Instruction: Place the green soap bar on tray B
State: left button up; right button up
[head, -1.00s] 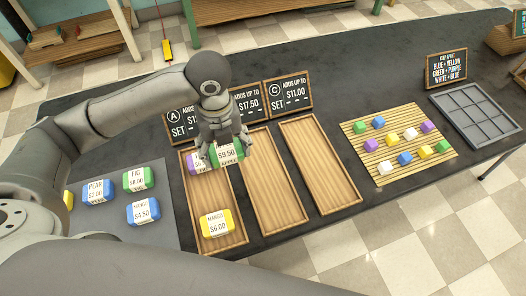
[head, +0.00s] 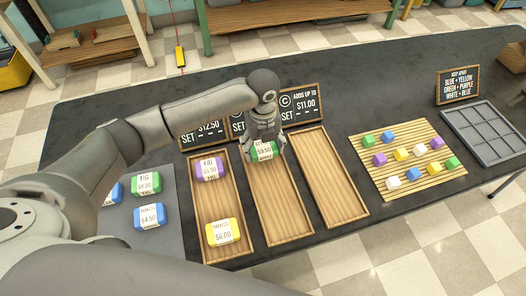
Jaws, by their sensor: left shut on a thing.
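My left gripper (head: 263,148) is shut on a green soap bar (head: 265,154) with a white price label, at the far end of the middle wooden tray (head: 285,215). This middle tray is tray B by its place; its sign is mostly hidden behind my arm. I cannot tell whether the bar touches the tray floor. The left tray (head: 218,190) holds a purple soap bar (head: 209,169) and a yellow soap bar (head: 222,232). Another green soap bar (head: 147,186) lies on the grey mat. My right gripper is not in view.
The right tray (head: 325,175) is empty, with sign C (head: 300,104) behind it. Blue bars (head: 149,216) lie on the grey mat (head: 165,245) at left. A slatted board (head: 440,175) with small coloured cubes and a grey compartment tray (head: 485,133) stand at right.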

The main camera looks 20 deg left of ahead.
aim_at(263, 147)
pick_arm(q)
jog(key=shift+f, duration=1.55)
jog(key=shift+f, duration=0.2)
jog(key=o, duration=1.1)
notch_tip(263, 147, up, 12)
jog(key=shift+r, duration=0.25)
